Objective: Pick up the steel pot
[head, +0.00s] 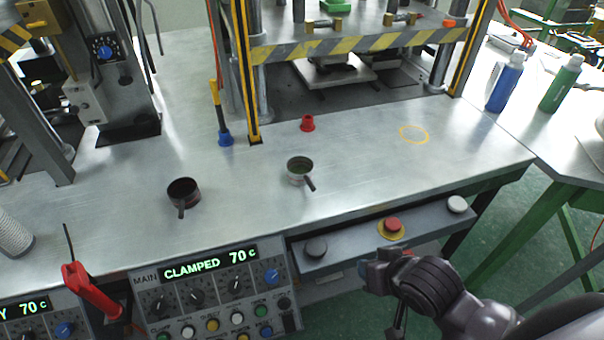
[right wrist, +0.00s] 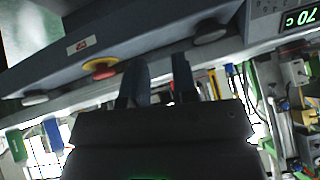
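A small steel pot (head: 300,168) with a dark handle stands upright on the metal worktop, near its middle. Its handle points toward the front right, and its inside looks greenish. A second, darker pot (head: 183,192) with a handle stands to its left. My right gripper (head: 376,272) is in front of the bench, below and to the right of the steel pot and apart from it. In the right wrist view its two fingers (right wrist: 158,82) stand apart with nothing between them. Neither pot shows in the right wrist view. My left gripper is not in view.
A control box (head: 345,248) with a red button (head: 392,224) is at the bench front, beside the "CLAMPED 70 C" panel (head: 205,295). The worktop right of the steel pot is clear.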

